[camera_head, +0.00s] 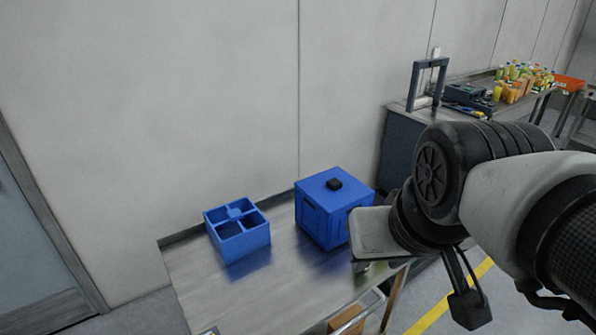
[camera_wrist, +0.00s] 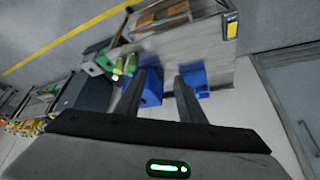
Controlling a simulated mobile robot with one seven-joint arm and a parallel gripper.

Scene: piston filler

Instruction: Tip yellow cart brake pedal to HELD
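I cannot make out a brake pedal in either view. A cart-like table with a grey top (camera_head: 190,275) stands low in the head view and also shows in the wrist view (camera_wrist: 205,45). It has a small yellow label at its near corner (camera_head: 210,331), which shows larger in the wrist view (camera_wrist: 231,29). The table's lower parts are mostly hidden or out of frame. My gripper (camera_wrist: 156,84) shows two dark fingers spread apart with nothing between them. In the head view, my arm hangs at the right, near the table's right end, and its fingers are not clear.
A blue divided box (camera_head: 238,245) and a lidded blue box (camera_head: 322,222) stand on the table. Brown boxes (camera_head: 347,320) sit at its right side. A bench (camera_head: 400,135) with bottles (camera_head: 520,75) is at the back right. A wall closes the back; a yellow floor line (camera_head: 440,308) runs right.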

